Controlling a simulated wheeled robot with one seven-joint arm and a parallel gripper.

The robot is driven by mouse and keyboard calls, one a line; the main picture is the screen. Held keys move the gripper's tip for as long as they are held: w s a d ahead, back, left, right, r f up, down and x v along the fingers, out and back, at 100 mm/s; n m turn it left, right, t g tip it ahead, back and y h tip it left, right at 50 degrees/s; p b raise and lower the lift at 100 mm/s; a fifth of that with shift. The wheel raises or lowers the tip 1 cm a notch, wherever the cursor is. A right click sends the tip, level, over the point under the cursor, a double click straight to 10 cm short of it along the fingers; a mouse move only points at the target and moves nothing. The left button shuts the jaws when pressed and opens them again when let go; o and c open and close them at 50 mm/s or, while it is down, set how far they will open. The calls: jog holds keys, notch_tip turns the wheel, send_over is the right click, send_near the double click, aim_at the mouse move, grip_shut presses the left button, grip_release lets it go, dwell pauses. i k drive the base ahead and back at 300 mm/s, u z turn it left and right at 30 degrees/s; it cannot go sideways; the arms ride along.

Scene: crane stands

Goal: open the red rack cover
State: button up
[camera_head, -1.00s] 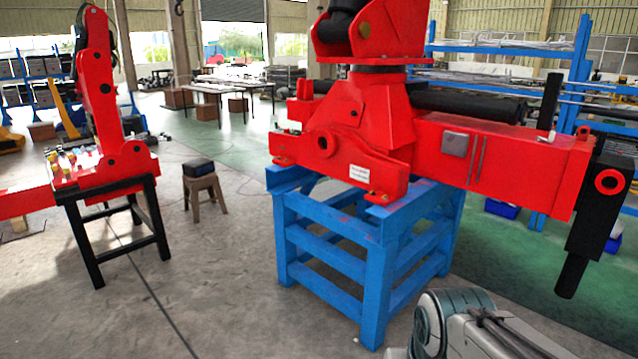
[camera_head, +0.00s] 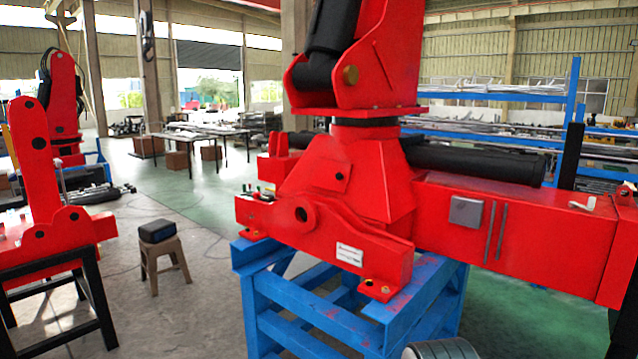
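A large red crane body (camera_head: 352,190) stands on a blue steel stand (camera_head: 300,325). Its long red beam (camera_head: 540,225) runs to the right edge. A grey square plate (camera_head: 466,211) and two upright grey bars (camera_head: 496,232) are on the beam's front face. I cannot tell which red part is the rack cover, or whether any cover stands open. My gripper is not in view; only a grey piece of my arm shows at the bottom edge, in front of the stand.
A stool (camera_head: 163,262) with a dark box (camera_head: 157,232) on it stands to the left. A second red crane part (camera_head: 35,180) sits on a black stand (camera_head: 92,300) at the left edge. Open floor lies between the stool and the blue stand.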

aim_at(328, 175)
jog(key=k, duration=0.25)
jog(key=u, duration=0.75)
jog(key=i, duration=1.45)
jog(key=z, duration=1.2)
jog(key=i, duration=0.8)
jog(key=z, duration=0.8)
